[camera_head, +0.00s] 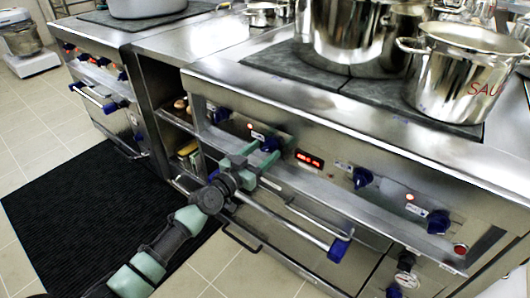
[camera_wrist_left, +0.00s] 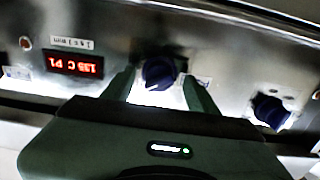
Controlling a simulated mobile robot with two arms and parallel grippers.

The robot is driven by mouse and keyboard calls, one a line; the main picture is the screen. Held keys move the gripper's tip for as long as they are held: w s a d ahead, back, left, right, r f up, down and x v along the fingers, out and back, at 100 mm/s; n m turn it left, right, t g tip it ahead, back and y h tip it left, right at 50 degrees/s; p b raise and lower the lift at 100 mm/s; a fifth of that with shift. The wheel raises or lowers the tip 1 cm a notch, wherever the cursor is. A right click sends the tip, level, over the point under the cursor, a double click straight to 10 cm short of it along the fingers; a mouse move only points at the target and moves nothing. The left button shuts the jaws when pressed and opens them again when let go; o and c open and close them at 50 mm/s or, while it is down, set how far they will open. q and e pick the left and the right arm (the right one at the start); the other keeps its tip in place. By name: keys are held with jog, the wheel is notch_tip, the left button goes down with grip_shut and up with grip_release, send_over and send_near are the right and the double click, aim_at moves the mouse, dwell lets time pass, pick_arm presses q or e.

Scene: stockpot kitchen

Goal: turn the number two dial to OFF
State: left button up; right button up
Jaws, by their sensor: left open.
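A blue dial (camera_head: 270,145) sits on the steel front panel, just left of the red display. My left gripper (camera_head: 266,152) is open, with its green fingers pointing at the panel around this dial. In the left wrist view the dial (camera_wrist_left: 159,73) lies between the two fingertips (camera_wrist_left: 160,88), with a gap visible on each side. More blue dials are on the panel: one to the left (camera_head: 220,115) and two to the right (camera_head: 362,177), (camera_head: 438,222). I cannot read the dials' numbers or OFF marks. My right gripper is not in view.
The red display (camera_head: 310,160) also shows in the left wrist view (camera_wrist_left: 74,63). An oven handle bar (camera_head: 285,225) runs below the panel. Large steel pots, one on the right (camera_head: 465,75), stand on the dark cooktop. A black mat (camera_head: 100,205) lies on the floor.

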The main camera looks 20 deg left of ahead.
pick_arm(q)
jog(key=shift+w+d, duration=0.15)
jog(key=shift+w, duration=0.3)
grip_shut()
jog(key=n, duration=0.5)
jog(key=shift+d+n, duration=0.1)
jog(key=shift+n, duration=0.2)
jog(key=n, duration=0.5)
jog(key=shift+s+n, duration=0.1)
jog(key=shift+n, duration=0.2)
